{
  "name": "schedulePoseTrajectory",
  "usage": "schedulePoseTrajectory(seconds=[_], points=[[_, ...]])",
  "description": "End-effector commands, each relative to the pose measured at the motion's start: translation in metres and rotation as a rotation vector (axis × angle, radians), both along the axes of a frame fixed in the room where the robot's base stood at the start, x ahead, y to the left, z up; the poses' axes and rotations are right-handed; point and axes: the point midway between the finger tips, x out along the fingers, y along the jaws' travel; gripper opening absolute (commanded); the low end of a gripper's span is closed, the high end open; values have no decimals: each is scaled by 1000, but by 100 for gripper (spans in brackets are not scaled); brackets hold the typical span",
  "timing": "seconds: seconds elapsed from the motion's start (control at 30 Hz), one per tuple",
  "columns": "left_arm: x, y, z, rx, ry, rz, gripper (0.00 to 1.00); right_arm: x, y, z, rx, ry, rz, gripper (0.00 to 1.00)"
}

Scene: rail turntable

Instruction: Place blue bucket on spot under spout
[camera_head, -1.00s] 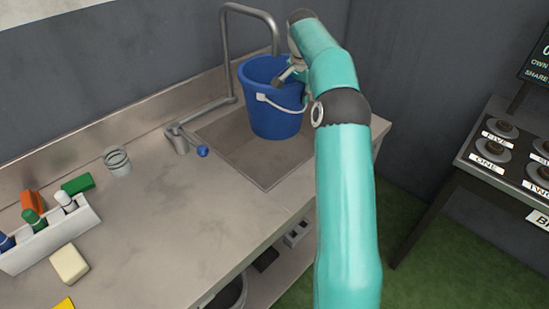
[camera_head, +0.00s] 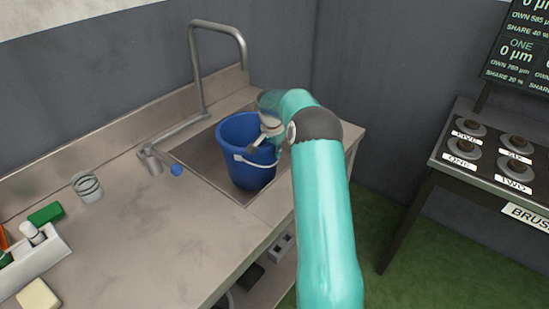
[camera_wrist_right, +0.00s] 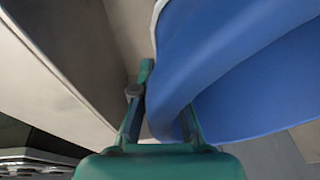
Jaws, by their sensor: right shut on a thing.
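The blue bucket (camera_head: 240,150) is upright over the recessed sink basin (camera_head: 200,165), with its pale handle hanging at the front. My right gripper (camera_head: 262,142) is shut on the bucket's rim at its right side; in the right wrist view (camera_wrist_right: 160,110) the blue wall runs between the fingers. The tall bent metal spout (camera_head: 222,27) rises behind the basin; its open end is above the bucket's back rim. A marked spot is not visible. I cannot tell whether the bucket's bottom touches the basin floor. My left gripper is out of view.
A blue-tipped tap lever (camera_head: 165,162) and a small metal cup (camera_head: 87,186) are left of the basin. A white caddy (camera_head: 35,258) is at the far left. A wall stands behind, and a panel of knobs (camera_head: 490,155) is to the right.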

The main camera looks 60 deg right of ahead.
Motion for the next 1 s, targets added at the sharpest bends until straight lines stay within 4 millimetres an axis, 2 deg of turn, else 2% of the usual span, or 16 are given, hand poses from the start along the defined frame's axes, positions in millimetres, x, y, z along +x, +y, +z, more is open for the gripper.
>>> schedulePoseTrajectory(seconds=[0.1, 0.2, 0.57, 0.6, 0.7, 1.0], points=[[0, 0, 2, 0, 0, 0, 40, 0, 0, -17, 0, 0, -1, 0], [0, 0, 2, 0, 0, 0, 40, 0, -1, -26, -2, -2, -1, 0], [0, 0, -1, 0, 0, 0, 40, 0, -1, -30, -4, -3, -2, 0], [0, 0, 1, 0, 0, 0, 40, -1, 0, -30, -1, 0, 0, 19], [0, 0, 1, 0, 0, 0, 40, -1, 0, -30, 0, 0, 0, 35], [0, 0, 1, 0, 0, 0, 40, 0, 0, -30, 0, 1, 0, 37]])
